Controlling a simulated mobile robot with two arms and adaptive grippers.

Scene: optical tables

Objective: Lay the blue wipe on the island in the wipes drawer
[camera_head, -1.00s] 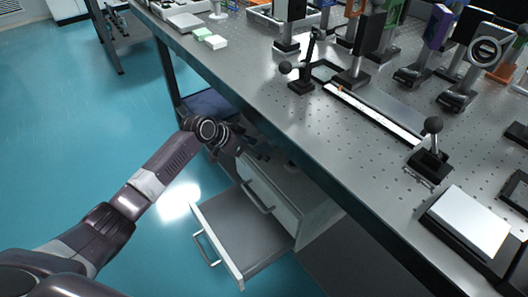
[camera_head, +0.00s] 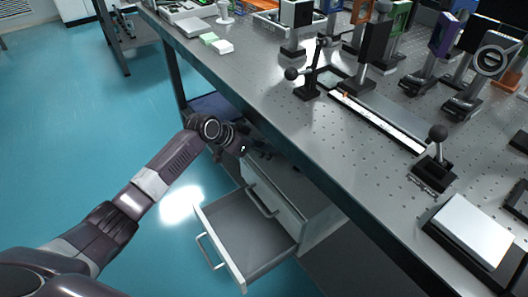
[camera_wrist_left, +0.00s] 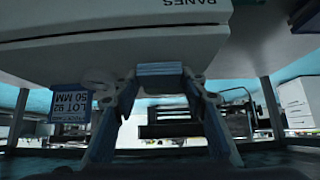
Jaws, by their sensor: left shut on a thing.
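My left gripper (camera_head: 250,151) is at the table's near edge, above and behind the open drawer, its fingertips mostly hidden. In the left wrist view its two fingers (camera_wrist_left: 162,88) are shut on a thin, layered pale-blue piece, the blue wipe (camera_wrist_left: 160,69). The wipe is not visible in the head view. An open, empty-looking grey drawer (camera_head: 238,232) sticks out low from the under-table cabinet; I cannot read which drawer it is. My right gripper is not in view.
A closed drawer front (camera_head: 275,202) with a handle is above the open drawer. The optical table (camera_head: 300,130) overhangs the cabinet and holds several mounts. In the wrist view, a pale box-like body (camera_wrist_left: 100,20) lettered "PANES" and a blue tag (camera_wrist_left: 70,104) are close by.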

